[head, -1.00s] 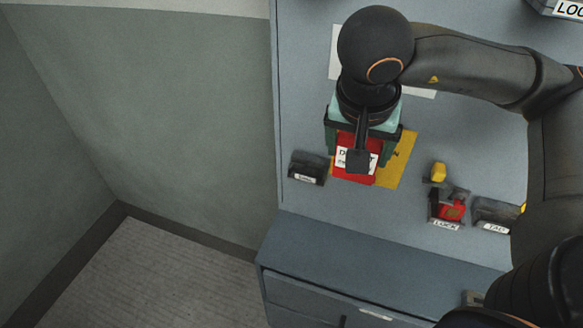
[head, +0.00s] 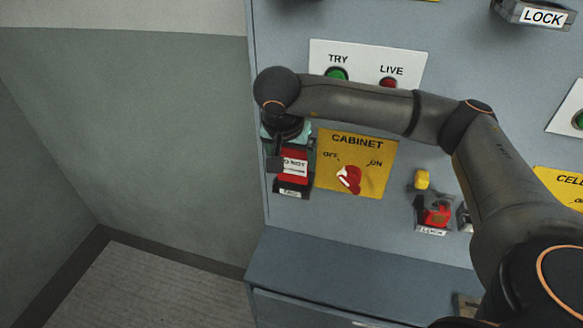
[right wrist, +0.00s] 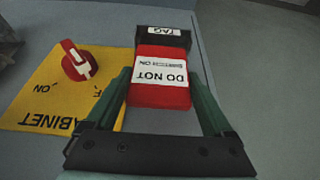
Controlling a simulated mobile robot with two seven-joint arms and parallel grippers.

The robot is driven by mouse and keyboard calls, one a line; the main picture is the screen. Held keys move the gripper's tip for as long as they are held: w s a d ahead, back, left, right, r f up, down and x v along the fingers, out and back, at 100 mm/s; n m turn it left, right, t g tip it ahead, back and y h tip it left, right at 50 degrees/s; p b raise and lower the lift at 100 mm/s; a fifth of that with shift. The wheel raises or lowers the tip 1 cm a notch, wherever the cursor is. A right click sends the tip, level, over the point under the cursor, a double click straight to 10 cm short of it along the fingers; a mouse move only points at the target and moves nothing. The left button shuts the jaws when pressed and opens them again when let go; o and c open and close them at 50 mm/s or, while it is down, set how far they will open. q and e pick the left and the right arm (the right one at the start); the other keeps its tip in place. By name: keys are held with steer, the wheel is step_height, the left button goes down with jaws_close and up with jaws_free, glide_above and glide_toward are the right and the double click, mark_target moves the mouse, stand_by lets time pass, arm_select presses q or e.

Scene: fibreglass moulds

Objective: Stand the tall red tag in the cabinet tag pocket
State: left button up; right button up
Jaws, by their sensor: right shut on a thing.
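The tall red tag (head: 293,165) has a white label reading "DO NOT"; it also shows in the right wrist view (right wrist: 160,93). My right gripper (head: 283,146) is shut on it, with a green finger at each side in the right wrist view (right wrist: 160,72). The dark cabinet tag pocket (head: 291,190), with a white label, is on the panel directly below the tag; it also shows in the right wrist view (right wrist: 164,38). The tag's lower end meets the pocket's mouth. I cannot tell how deep it sits. My left gripper is not in view.
The yellow CABINET plate (head: 376,150) with its red switch knob (head: 349,179) is just right of the tag. A yellow piece (head: 422,180) and a red lock in a holder (head: 437,215) are further right. A ledge (head: 330,270) juts out below.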

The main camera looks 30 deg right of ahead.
mark_target(291, 169)
step_height(291, 169, down, 3)
steer(key=shift+w+f+p, duration=0.15)
steer(key=shift+p, duration=0.25)
steer(key=shift+f, duration=0.1)
steer(key=shift+f, duration=0.1)
steer(key=o, duration=1.2)
